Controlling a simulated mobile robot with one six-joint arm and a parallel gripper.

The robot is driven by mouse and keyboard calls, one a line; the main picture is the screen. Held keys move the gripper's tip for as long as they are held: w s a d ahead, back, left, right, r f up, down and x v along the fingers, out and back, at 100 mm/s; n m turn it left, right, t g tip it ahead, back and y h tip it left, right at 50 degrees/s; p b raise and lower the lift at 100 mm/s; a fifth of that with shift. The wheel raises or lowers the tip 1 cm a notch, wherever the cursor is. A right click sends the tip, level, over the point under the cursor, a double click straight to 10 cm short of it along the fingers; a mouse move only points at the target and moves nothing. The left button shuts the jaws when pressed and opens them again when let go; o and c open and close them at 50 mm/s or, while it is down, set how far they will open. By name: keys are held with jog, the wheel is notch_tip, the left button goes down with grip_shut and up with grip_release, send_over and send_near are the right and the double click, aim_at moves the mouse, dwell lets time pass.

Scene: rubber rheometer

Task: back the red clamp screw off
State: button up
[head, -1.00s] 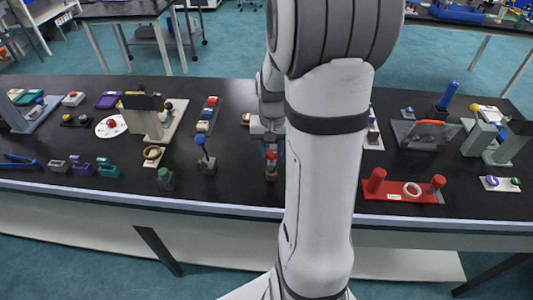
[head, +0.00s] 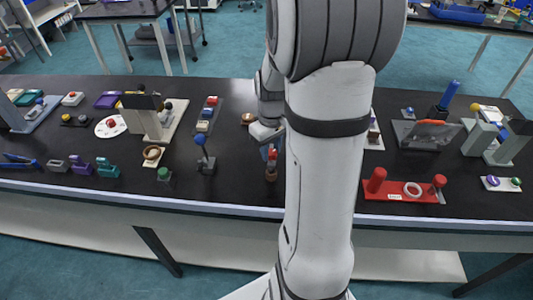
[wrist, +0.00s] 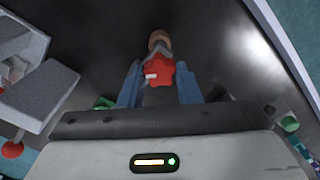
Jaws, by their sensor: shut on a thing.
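The red clamp screw (wrist: 160,72) is a lobed red knob with a small white mark. In the wrist view it sits between the two blue fingers of my gripper (wrist: 158,84), which is shut on it. A brown rounded piece (wrist: 158,40) shows just beyond the knob. In the head view the red knob (head: 272,156) stands upright above a small brown base (head: 271,175) near the table's front edge, with my gripper (head: 270,151) around it from above. My arm hides what lies to the right of it.
A blue-knobbed lever (head: 203,150) stands to the left, and a small green-topped block (head: 165,174) farther left. A red base with two posts (head: 400,191) lies to the right, beyond my arm. The dark table (head: 235,185) is bare between lever and clamp.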

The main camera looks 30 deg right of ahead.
dwell(0.3)
jog(key=n, duration=0.4)
jog(key=shift+n, duration=0.4)
jog(key=n, duration=0.4)
jog(key=shift+s+a+n, duration=0.1)
jog(key=shift+n, duration=0.3)
jog(key=o, duration=0.9)
jog(key=shift+c, duration=0.2)
